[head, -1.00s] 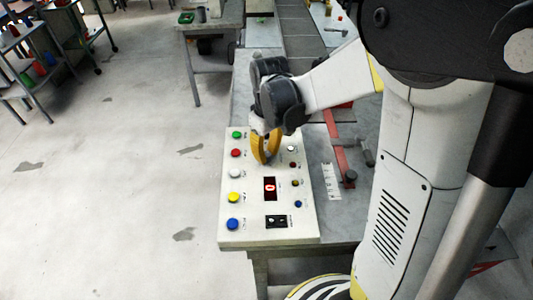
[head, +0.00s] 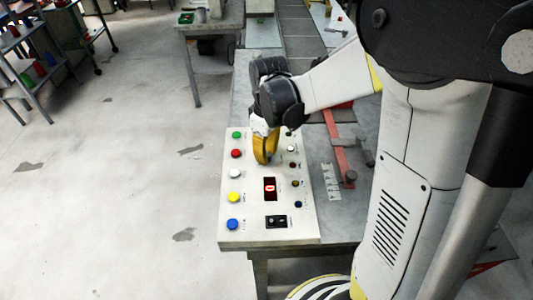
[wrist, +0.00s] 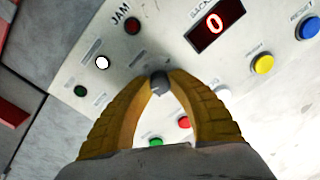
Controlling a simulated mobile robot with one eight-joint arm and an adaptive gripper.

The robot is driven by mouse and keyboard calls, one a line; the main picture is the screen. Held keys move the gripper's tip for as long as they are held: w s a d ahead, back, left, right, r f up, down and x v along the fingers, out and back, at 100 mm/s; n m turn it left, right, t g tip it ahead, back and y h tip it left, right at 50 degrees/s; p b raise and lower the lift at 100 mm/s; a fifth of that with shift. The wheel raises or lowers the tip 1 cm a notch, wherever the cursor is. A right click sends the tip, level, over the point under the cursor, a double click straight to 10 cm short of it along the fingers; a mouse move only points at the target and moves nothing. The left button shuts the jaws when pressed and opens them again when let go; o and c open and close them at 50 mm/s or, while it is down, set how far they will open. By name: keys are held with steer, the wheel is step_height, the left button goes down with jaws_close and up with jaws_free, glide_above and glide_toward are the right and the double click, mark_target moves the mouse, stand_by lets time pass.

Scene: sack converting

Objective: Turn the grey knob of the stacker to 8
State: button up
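The grey knob (wrist: 160,82) of the panel shows in the wrist view between my two yellow fingertips, which touch it from both sides. My gripper (wrist: 161,77) is shut on it; in the head view my gripper (head: 266,160) stands over the upper middle of the white control panel (head: 245,262) and hides the knob. The red number display (head: 270,188) reads 0, and it also reads 0 in the wrist view (wrist: 214,25). I cannot make out a pointer mark on the knob.
Green, red, white, yellow and blue buttons (head: 232,224) line the panel's left side. Small lamps sit on the right and a black switch (head: 276,222) below the display. A red-framed mechanism (head: 343,160) lies to the right. Open floor is at left.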

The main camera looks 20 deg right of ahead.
steer(key=o, duration=0.4)
steer(key=shift+o, duration=0.2)
steer(key=shift+r, duration=0.1)
step_height(320, 180, up, 12)
steer(key=shift+w+d, duration=0.15)
steer(key=s+f+m+t+b, duration=0.4)
steer(key=s+m+t, duration=0.3)
steer(key=s, duration=0.6)
steer(key=shift+m, duration=0.3)
